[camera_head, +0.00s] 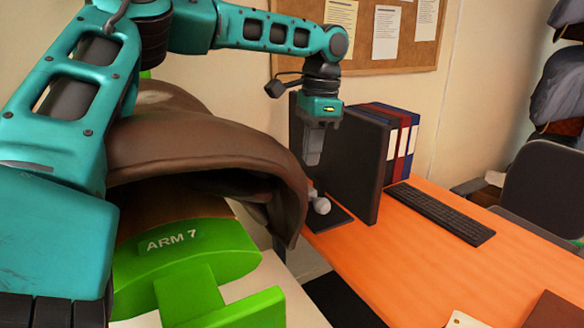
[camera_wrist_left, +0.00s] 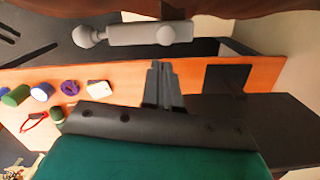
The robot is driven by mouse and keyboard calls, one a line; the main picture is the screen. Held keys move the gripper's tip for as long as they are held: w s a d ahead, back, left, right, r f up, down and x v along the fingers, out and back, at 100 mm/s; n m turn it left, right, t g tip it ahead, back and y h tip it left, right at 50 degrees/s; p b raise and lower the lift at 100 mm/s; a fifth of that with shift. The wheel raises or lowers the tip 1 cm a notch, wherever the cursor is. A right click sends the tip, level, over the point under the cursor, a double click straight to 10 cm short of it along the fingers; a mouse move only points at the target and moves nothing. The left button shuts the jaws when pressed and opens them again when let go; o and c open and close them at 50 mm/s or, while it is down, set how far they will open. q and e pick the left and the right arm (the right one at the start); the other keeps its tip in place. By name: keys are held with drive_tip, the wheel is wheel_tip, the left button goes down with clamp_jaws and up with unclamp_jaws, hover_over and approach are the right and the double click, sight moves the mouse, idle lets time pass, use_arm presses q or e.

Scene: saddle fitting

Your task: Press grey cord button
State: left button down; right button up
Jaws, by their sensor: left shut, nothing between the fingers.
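A light grey rounded piece (camera_head: 320,204), which looks like the cord button, shows beside the saddle's right edge in the head view; the saddle may hide part of it. In the left wrist view a grey bar (camera_wrist_left: 140,34) with a ball at its left end and a round knob near its right end lies beyond my fingertips. My left gripper (camera_head: 312,158) points down above the grey piece and looks apart from it. Its fingers (camera_wrist_left: 161,68) are shut and empty in the left wrist view. I cannot make out a cord. My right gripper is not in view.
A brown saddle (camera_head: 200,140) sits over a green stand marked ARM 7 (camera_head: 190,245). A black monitor (camera_head: 355,165), binders (camera_head: 398,140) and a keyboard (camera_head: 440,212) stand on the orange desk (camera_head: 400,265). Small coloured items lie on orange surface in the left wrist view.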

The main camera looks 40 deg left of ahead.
use_arm(q)
wheel_tip(320, 180, up, 13)
drive_tip(key=w, duration=0.1)
drive_tip(key=shift+d, duration=0.35)
drive_tip(key=shift+a+f, duration=0.1)
drive_tip(key=shift+f, duration=0.05)
idle(0.5)
